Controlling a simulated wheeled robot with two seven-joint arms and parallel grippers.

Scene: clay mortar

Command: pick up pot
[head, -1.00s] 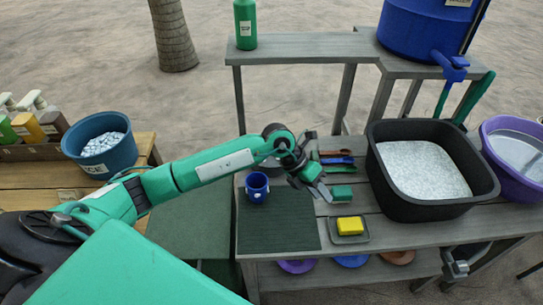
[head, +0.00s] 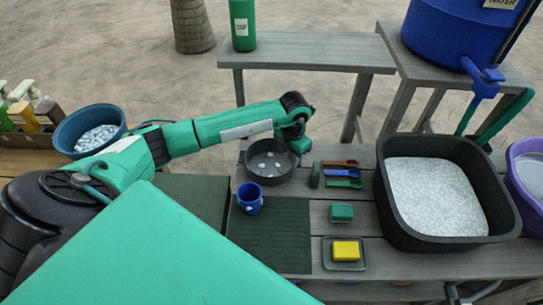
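The pot (head: 252,172) is a round, dark grey, shallow vessel at the back left of the grey table, with a few pale pieces inside. My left gripper (head: 298,147) is at the pot's right back rim. The wrist and a green gripper part hide its fingertips, so I cannot tell whether it is open or touches the rim. A grey part at the bottom right edge looks like my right gripper (head: 458,294); it is cut off and its fingers are unclear.
A blue mug (head: 250,198) stands just in front of the pot. Coloured utensils (head: 342,173) and a green block (head: 342,212) lie to its right. A yellow sponge (head: 346,250) sits on a small tray. A black basin (head: 388,215) fills the right side.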

